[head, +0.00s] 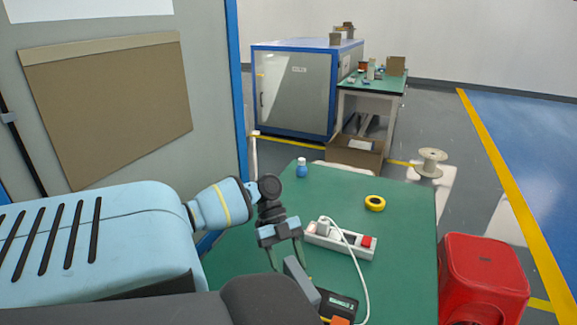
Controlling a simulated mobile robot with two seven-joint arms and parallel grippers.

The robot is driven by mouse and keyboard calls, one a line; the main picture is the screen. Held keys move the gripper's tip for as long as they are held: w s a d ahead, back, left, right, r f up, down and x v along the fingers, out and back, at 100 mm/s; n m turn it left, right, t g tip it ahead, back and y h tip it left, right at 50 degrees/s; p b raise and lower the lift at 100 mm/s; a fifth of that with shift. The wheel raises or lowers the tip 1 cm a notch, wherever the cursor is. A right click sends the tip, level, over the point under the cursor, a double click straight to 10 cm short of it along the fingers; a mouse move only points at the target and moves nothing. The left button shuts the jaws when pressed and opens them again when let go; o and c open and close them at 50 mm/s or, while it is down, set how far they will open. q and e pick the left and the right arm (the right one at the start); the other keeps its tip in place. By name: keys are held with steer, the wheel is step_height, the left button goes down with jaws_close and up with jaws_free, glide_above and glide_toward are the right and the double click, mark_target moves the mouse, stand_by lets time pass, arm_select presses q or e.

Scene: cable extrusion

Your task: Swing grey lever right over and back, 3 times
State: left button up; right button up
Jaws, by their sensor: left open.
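My left gripper (284,257) reaches in from the left over the front of the green table, pointing down with its fingers apart. A tilted grey bar (302,280) shows at and just below the fingertips. It looks like the grey lever, but its base and pivot are hidden behind dark parts at the bottom of the view. I cannot tell whether the fingers touch it. My right gripper is not in view.
On the green table (405,240) are a white power strip (352,245) with a cable, a yellow tape roll (375,203), a blue bottle (301,170) and a meter (341,304). A red stool (483,275) stands to the right. The table's right side is clear.

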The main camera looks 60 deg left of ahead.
arm_select(q)
steer(key=b+v, duration=0.1)
steer(key=v, duration=0.7)
steer(key=shift+d+f, duration=0.1)
stand_by(0.4)
